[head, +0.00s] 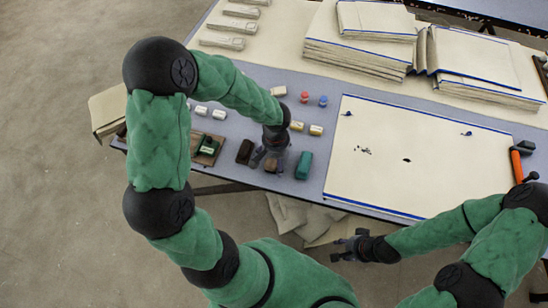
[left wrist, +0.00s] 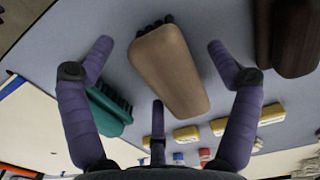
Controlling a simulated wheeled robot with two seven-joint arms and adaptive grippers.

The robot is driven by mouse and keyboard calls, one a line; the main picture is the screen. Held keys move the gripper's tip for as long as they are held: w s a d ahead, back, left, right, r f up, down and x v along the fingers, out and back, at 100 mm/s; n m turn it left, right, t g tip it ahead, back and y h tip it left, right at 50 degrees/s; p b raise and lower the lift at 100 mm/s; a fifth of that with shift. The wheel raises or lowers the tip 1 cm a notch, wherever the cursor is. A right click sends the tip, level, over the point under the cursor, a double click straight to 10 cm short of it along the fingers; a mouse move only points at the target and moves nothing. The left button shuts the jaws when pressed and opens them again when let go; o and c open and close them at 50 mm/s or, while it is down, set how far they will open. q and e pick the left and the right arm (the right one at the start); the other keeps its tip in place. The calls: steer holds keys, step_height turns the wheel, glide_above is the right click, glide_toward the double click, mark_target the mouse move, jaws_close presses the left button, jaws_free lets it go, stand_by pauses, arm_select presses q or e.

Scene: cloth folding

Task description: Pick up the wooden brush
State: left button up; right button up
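A tan-brown wooden brush (left wrist: 170,70) with dark bristles lies on the grey table cover. In the left wrist view it sits between the spread fingers of my left gripper (left wrist: 160,50), with gaps on both sides. In the head view the left gripper (head: 268,157) is low over the table and largely covers the brush (head: 270,166). The left gripper is open and empty. My right gripper (head: 348,246) is off the table's front edge, with its fingers apart and nothing in them.
A dark brown brush (head: 245,151) lies to the left and a teal brush (head: 304,165) to the right. Small yellow and white blocks (head: 316,130) lie behind. A cream cloth board (head: 420,150) covers the table's middle, and stacked cloths (head: 360,45) stand at the back.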

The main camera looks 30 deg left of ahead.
arm_select(q)
steer(key=c, duration=1.1)
steer(key=shift+r, duration=0.1)
steer(key=shift+c, duration=0.2)
steer(key=shift+r+p, duration=0.4)
steer(key=shift+r, duration=0.1)
step_height(320, 180, up, 2)
steer(key=shift+r+p, duration=0.1)
steer(key=shift+p, duration=0.55)
steer(key=s+r+p, duration=0.5)
steer(key=s+r, duration=0.4)
steer(key=s, duration=0.5)
steer(key=shift+r, duration=0.3)
steer(key=shift+d, duration=0.1)
